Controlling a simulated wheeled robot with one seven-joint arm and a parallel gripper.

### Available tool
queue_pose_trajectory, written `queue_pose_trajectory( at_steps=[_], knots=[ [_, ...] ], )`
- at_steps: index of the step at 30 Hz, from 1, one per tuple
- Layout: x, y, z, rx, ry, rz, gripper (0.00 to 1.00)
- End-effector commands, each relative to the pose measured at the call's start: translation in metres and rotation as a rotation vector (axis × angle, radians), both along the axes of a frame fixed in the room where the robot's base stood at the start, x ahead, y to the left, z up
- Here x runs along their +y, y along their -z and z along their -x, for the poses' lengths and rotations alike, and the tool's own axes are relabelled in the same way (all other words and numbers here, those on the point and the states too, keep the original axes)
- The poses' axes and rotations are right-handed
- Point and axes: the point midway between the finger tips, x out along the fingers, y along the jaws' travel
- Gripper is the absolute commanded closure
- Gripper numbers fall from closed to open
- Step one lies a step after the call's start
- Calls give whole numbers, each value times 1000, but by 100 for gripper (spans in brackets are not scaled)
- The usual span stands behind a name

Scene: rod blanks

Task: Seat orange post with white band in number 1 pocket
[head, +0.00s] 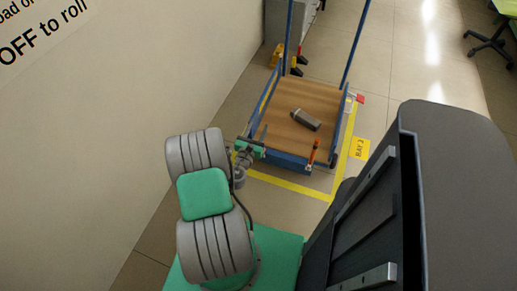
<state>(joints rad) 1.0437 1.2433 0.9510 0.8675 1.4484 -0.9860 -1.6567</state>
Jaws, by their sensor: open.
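An orange post (313,152) stands roughly upright at the front right corner of a blue-framed cart (279,159). It is too small to make out its white band clearly. My gripper (254,138), green with dark fingers, is at the cart's front left corner. It is open, seems empty, and is well apart from the post, to its left. I cannot make out any numbered pocket in this view.
A dark grey object (305,119) lies on the cart's wooden deck (290,95). The rest of the deck is bare. Blue uprights rise at the cart's far end. Yellow floor tape (290,186) and a yellow "BAY" sign (360,148) border it. A wall is close on the left.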

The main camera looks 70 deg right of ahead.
Motion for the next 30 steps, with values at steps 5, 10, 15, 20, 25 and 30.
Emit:
queue_pose_trajectory(
  at_steps=[5,10,15,20,25,30],
  knots=[
    [0,28,-1,0,-1,0,53],
    [0,58,-1,0,-2,0,53],
    [0,96,-2,0,-4,0,53],
    [0,148,-2,0,-4,0,53],
    [0,192,-2,-1,-3,1,53],
    [0,202,-3,-1,-4,2,53]
  ],
)
